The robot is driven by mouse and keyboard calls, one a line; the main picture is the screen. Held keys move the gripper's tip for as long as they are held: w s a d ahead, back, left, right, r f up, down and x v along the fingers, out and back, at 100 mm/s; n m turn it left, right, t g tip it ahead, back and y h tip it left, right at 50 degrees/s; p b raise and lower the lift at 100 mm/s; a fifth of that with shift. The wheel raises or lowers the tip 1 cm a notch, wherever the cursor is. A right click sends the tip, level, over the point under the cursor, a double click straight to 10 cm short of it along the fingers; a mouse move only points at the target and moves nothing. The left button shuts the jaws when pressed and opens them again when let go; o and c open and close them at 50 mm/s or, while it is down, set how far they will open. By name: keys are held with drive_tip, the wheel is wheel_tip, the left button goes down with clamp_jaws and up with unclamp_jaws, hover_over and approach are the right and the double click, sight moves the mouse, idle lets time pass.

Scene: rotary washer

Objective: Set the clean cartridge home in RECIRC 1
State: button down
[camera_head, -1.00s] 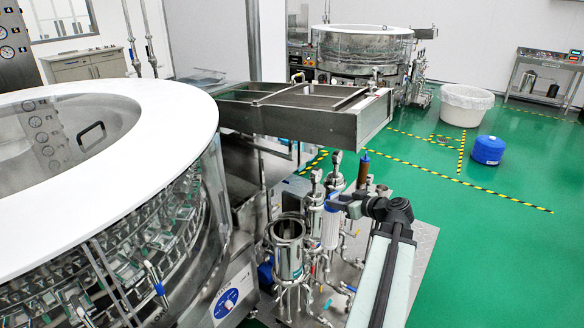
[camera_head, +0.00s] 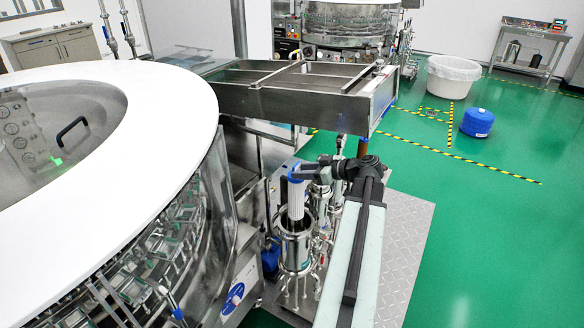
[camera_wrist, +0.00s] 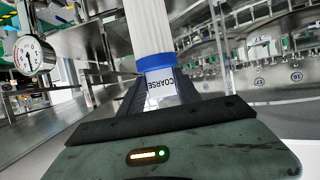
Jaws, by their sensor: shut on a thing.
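My gripper (camera_head: 301,174) is shut on the upper end of a white cartridge (camera_head: 295,200) with a blue cap. The cartridge stands roughly upright over the open steel housing (camera_head: 297,252), and its lower end is at or just inside the housing's mouth. In the wrist view the cartridge (camera_wrist: 152,28) runs up between my fingers, with a blue band (camera_wrist: 155,62) and a label reading COARSE. The housing carries a green tag too small to read here.
Other steel housings and pipework (camera_head: 325,190) stand close behind and right. A steel tray (camera_head: 300,95) overhangs the back. The large round washer (camera_head: 150,150) is at left. A gauge (camera_wrist: 33,54) shows in the wrist view. Green floor at right is mostly clear.

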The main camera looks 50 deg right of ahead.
sight(302, 217)
drive_tip(key=shift+f, duration=0.1)
wheel_tip(302, 217, down, 22)
drive_tip(key=b, duration=2.2)
drive_tip(key=shift+w+a, duration=0.1)
drive_tip(key=c, duration=0.8)
unclamp_jaws()
drive_tip(key=shift+o, duration=0.2)
drive_tip(key=p+v, duration=0.2)
drive_tip(key=v, duration=0.5)
drive_tip(key=shift+p, duration=0.35)
drive_tip(key=shift+s, duration=0.45)
